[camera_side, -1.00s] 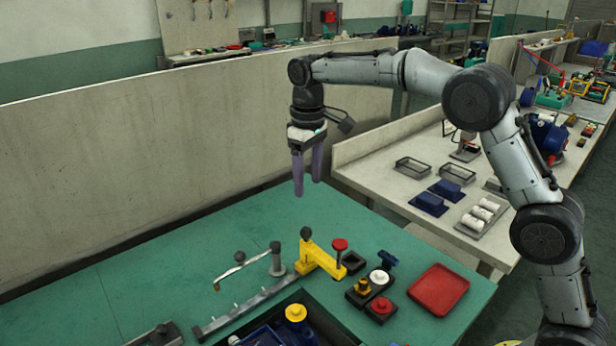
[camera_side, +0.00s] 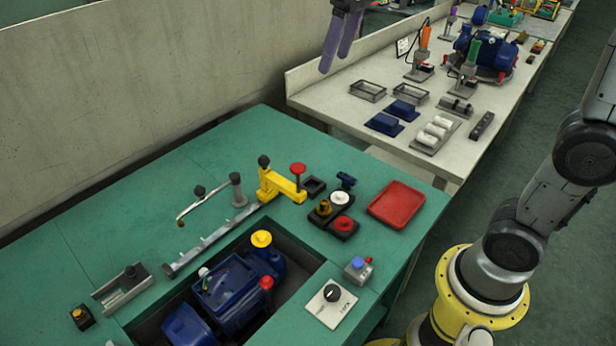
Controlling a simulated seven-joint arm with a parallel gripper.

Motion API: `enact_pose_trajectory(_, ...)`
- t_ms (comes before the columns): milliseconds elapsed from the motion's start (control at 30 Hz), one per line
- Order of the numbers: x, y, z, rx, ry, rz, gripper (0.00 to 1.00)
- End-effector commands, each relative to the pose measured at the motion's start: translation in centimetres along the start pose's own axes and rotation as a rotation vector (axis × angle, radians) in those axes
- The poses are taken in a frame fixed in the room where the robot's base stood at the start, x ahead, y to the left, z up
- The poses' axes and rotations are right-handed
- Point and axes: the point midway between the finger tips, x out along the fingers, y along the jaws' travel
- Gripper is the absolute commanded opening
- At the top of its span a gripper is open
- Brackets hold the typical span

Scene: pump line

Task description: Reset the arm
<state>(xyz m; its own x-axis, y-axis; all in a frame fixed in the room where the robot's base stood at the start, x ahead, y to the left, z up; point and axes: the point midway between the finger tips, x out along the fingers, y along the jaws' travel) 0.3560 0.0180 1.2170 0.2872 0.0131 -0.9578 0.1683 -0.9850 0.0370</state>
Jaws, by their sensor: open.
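My gripper (camera_side: 338,44) shows at the top edge of the side view, with two purple fingers pointing down. The fingers are apart and nothing is between them. It hangs in the air, above and beyond the green bench (camera_side: 130,215), near the far grey wall. My wrist is cut off by the top of the picture.
A blue pump (camera_side: 228,288) sits in a recess of the bench. A yellow clamp (camera_side: 275,184), a red tray (camera_side: 396,204) and a switch box (camera_side: 358,268) stand around it. A pale side table (camera_side: 330,105) holds blue blocks and white rolls. The grey wall (camera_side: 150,90) runs behind.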

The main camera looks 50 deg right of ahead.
Motion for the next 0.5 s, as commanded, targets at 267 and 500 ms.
enact_pose_trajectory(267, -1.4, -0.6, 10.8, 0.065, 0.122, 0.023, 0.66)
enact_pose_trajectory(500, 2.5, -1.5, 19.3, 0.124, 0.190, 0.034, 0.66)
